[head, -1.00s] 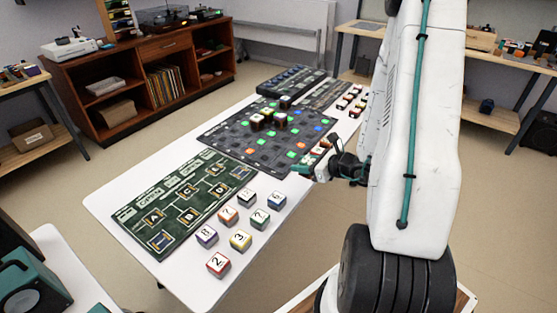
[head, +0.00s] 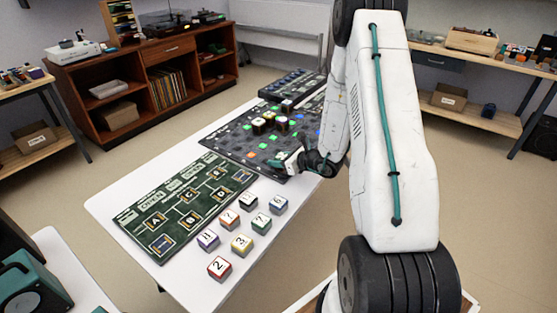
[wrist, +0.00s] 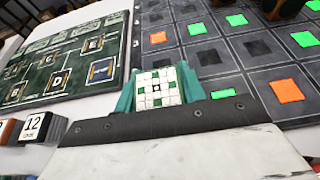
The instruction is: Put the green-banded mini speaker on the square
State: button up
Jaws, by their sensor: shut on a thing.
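My gripper (head: 290,160) is over the near edge of the dark grid pad (head: 232,136). In the wrist view, its teal fingers (wrist: 157,92) are shut on a small block (wrist: 158,88) with a white-and-green checkered face. I cannot see any band on the block's sides. The grid pad (wrist: 205,58) has dark squares, some lit green, orange or blue. I cannot tell which square the task means. Several dark cubes with light tops (head: 269,118) stand on the far part of the pad. The block's underside is hidden.
A green diagram mat (head: 205,212) lies left of the pad. Several numbered cubes with coloured bands (head: 241,244) stand on the white table (head: 190,285) in front of it. A black rack (head: 292,84) lies at the table's far end.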

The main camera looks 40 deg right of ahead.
jog(key=shift+f, duration=0.15)
jog(key=o, duration=1)
jog(key=shift+o, duration=0.2)
